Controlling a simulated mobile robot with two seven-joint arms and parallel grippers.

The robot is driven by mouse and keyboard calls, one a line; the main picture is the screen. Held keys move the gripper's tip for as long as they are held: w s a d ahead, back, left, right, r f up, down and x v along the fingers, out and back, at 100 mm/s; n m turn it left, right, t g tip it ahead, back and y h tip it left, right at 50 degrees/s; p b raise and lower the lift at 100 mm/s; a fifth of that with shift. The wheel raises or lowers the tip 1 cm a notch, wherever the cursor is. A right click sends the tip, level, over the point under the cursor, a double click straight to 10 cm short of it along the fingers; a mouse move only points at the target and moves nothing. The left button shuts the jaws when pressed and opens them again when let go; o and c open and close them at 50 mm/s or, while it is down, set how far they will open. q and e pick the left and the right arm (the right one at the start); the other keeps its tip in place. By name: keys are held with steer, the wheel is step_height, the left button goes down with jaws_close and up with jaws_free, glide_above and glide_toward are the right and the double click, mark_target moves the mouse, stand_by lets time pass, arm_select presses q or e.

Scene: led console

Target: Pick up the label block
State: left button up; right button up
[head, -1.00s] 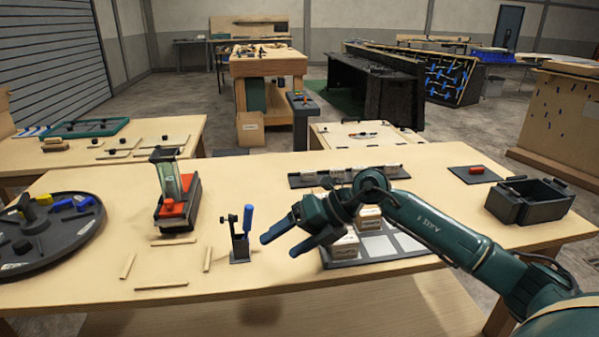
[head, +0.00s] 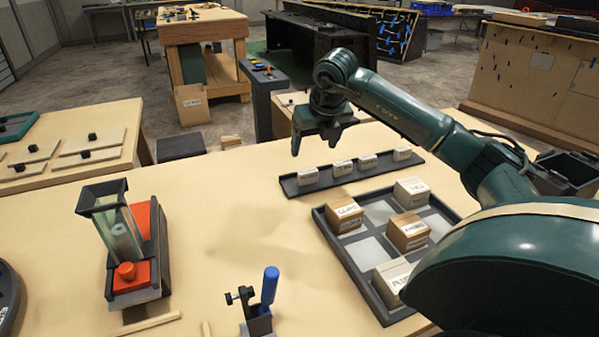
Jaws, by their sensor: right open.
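Several small white label blocks stand in a row on a dark narrow rail (head: 355,178), the leftmost label block (head: 307,176) near its left end and the rightmost block (head: 402,154) near its right end. Their printing is too small to read, and I cannot tell which one the task means. My right gripper (head: 314,146) is open and empty, fingers pointing down, above and slightly behind the left part of the rail. It appears apart from the blocks. My left gripper is not in view.
A dark grid tray (head: 345,254) with larger labelled cubes (head: 344,214) lies in front of the rail, partly hidden by my right arm. A red-based device (head: 140,250) and a blue-handled tool in a holder (head: 268,290) stand left. The table (head: 225,200) between is clear.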

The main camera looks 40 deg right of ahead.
glide_above(308, 171)
steer(key=s+a, duration=0.1)
steer(key=s, duration=0.1)
step_height(308, 171, down, 6)
steer(key=shift+s+a+r, duration=0.1)
steer(key=shift+r, duration=0.1)
steer(key=shift+d+p+x, duration=0.1)
steer(key=shift+p+x, duration=0.1)
steer(key=shift+x, duration=1.3)
steer(key=shift+d+p+x, duration=0.15)
steer(key=shift+x, duration=1.3)
steer(key=shift+r, duration=0.1)
steer(key=shift+c, duration=0.4)
steer(key=c, duration=1)
steer(key=shift+o, duration=0.2)
steer(key=shift+r, duration=0.1)
